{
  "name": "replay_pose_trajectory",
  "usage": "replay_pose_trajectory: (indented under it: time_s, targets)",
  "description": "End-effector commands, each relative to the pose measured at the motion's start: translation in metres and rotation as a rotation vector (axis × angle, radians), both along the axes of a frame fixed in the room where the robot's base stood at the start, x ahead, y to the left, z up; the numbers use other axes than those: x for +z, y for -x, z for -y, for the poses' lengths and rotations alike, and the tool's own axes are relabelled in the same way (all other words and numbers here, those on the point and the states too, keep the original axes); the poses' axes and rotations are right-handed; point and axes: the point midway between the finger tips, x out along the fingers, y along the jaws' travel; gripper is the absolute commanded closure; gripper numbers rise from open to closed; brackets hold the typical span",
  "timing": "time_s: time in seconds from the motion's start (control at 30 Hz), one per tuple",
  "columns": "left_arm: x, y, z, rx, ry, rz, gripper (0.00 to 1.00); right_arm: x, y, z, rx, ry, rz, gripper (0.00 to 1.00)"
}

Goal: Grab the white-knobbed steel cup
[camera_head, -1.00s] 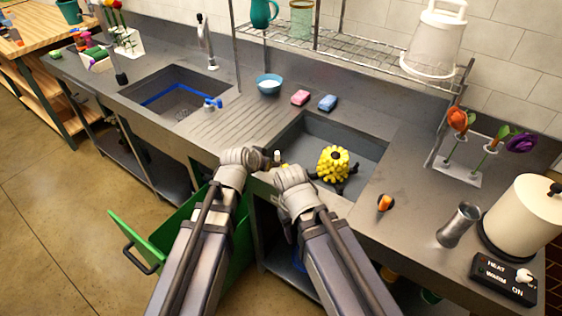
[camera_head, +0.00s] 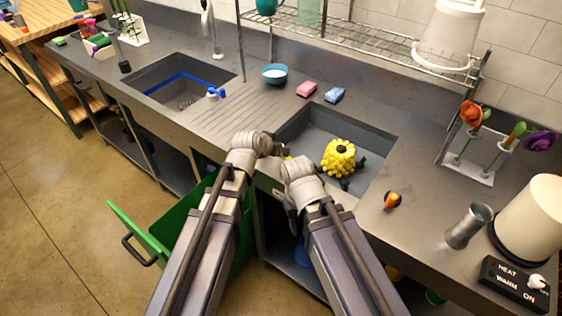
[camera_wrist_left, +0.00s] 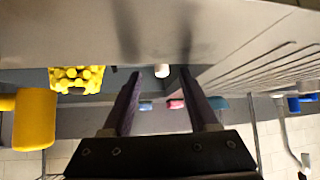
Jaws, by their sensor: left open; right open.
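A steel cup (camera_head: 469,225) stands on the counter at the right in the head view; no white knob shows on it. In the left wrist view a small white knob (camera_wrist_left: 162,71) shows beyond and between my left fingertips, apart from them; what carries it is not clear. My left gripper (camera_head: 264,146) is at the near left rim of the right sink, and its open, empty fingers show in the left wrist view (camera_wrist_left: 161,84). My right gripper (camera_head: 304,172) is open at the sink's front edge, its fingertips mostly hidden by the wrist.
A knobbly yellow object (camera_head: 340,158) sits in the right sink (camera_head: 375,145). A yellow cylinder (camera_wrist_left: 35,118) is close at left in the left wrist view.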

Motion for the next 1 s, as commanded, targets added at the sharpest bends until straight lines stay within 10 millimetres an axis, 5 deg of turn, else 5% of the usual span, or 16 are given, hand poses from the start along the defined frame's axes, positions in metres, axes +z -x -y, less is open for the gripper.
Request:
replay_pose_trajectory:
  time_s: [0.3,0.6,1.0]
  targets:
    - [-0.034,-0.029,0.011,-0.001,0.001,0.0,0.41,-0.034,0.0,0.0,0.0,0.0,0.0,0.5]
    - [-0.034,-0.033,0.013,0.001,0.001,0.0,0.41,-0.034,0.0,0.0,0.001,0.0,0.0,0.5]
    - [-0.034,-0.032,0.013,0.0,0.0,0.0,0.86,-0.034,0.0,0.0,0.0,0.0,0.0,0.5]
